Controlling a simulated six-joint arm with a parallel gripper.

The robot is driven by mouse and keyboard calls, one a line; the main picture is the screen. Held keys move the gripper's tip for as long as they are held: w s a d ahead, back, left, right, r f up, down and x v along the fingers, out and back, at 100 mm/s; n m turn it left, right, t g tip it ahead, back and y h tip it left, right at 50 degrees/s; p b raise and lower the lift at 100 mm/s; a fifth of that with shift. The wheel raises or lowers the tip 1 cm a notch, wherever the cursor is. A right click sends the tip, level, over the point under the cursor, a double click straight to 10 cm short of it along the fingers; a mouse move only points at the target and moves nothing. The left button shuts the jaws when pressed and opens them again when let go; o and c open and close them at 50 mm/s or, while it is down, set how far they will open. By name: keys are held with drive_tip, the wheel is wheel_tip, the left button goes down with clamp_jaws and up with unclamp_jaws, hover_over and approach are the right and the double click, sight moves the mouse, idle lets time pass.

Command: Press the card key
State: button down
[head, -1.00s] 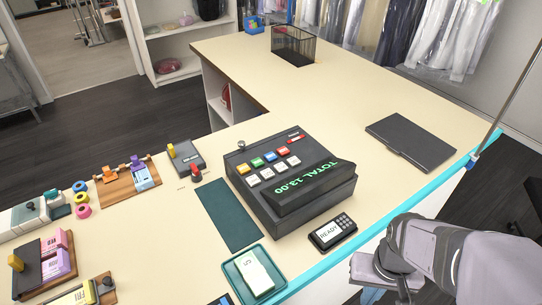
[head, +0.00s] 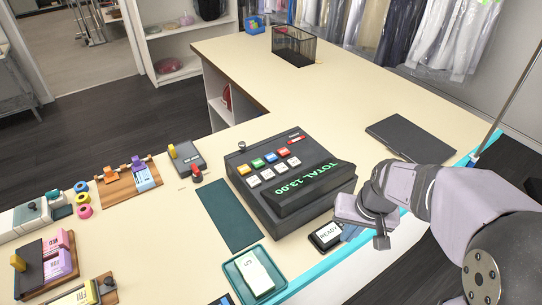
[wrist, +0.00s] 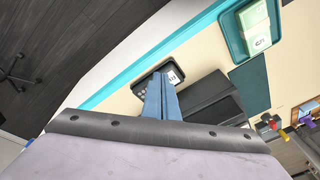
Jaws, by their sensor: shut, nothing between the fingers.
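The dark cash register (head: 270,205) stands on the counter, its green display reading TOTAL 13.00. Its keys sit in two rows, a coloured row with a blue key (head: 270,157) and a white row (head: 267,174), plus a red bar key (head: 296,138). The key labels are too small for me to tell which is the card key. My gripper (head: 348,233) is shut and empty, its blue fingers low at the card terminal (head: 322,239), which reads READY. In the wrist view my fingers (wrist: 162,82) overlap the card terminal (wrist: 172,74); I cannot tell whether they touch.
A green tray (head: 230,272) holding a note lies in front of the register, beside a dark green mat (head: 229,215). A dark closed folder (head: 411,143) lies at the right. The counter between basket and register is clear.

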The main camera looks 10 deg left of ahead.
drive_tip(key=w+a+r, duration=0.1)
drive_tip(key=w+a, duration=0.2)
drive_tip(key=w, duration=0.1)
drive_tip(key=w+a+r+t+y, duration=0.1)
drive_tip(key=w+a+r, duration=0.1)
drive_tip(key=w, duration=0.3)
drive_tip(key=w+a+r+t+y+p, duration=0.1)
drive_tip(key=w+a, duration=0.4)
drive_tip(key=shift+r, duration=0.4)
drive_tip(key=w+a+r+n+t+y+p, duration=0.1)
drive_tip(key=w+a+r+y+p, duration=0.2)
drive_tip(key=w+a, duration=0.9)
drive_tip(key=shift+w+a+r+t+y, duration=0.3)
drive_tip(key=shift+a+r+t+y, duration=0.15)
drive_tip(key=shift+a+r, duration=0.4)
drive_tip(key=shift+a+f, duration=0.15)
drive_tip(key=shift+f, duration=0.1)
drive_tip(key=b, duration=0.5)
hover_over(274, 159)
wheel_tip(274, 159, down, 7)
drive_tip(key=shift+w+a+f, duration=0.1)
drive_tip(key=shift+a+f, duration=0.05)
drive_tip(key=shift+f+b, duration=0.7)
drive_tip(key=shift+b, duration=0.1)
drive_tip(key=shift+f+b, duration=0.85)
drive_tip(key=shift+b, duration=0.3)
drive_tip(key=shift+r, duration=0.15)
drive_tip(key=shift+r+p, duration=0.5)
drive_tip(key=shift+r, duration=0.2)
